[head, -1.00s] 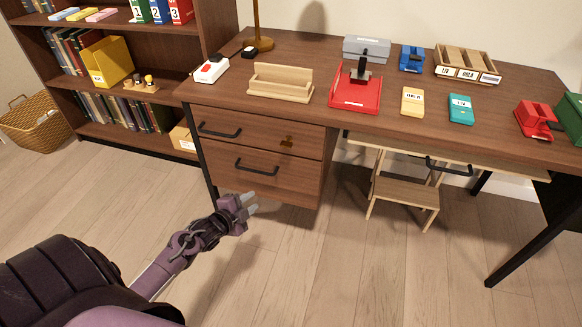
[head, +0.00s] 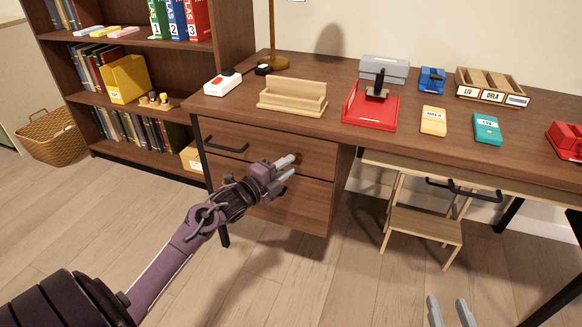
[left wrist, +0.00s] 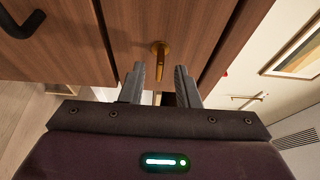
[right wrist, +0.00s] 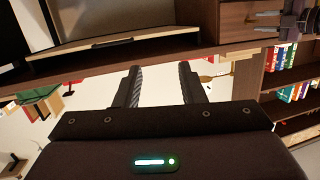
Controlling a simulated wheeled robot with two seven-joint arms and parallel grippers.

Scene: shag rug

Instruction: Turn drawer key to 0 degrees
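The brass drawer key (left wrist: 160,56) sits in the upper drawer front (left wrist: 185,22) of the desk. In the left wrist view its long part runs up and down the picture, but I cannot tell its exact angle. In the head view my left gripper (head: 290,167) is in front of the drawers and mostly hides the key. My left gripper (left wrist: 159,72) is open, its fingers pointing at the key, which appears just beyond the gap between the fingertips. My right gripper (head: 449,300) is open and empty, low in front of the desk; it also shows open in the right wrist view (right wrist: 158,68).
The upper drawer has a black handle (head: 227,144) left of the key. The desk top holds a wooden letter holder (head: 292,97), a red tray (head: 370,110) and several small boxes. A wooden step stool (head: 422,222) stands under the desk. A bookshelf (head: 225,40) stands at left.

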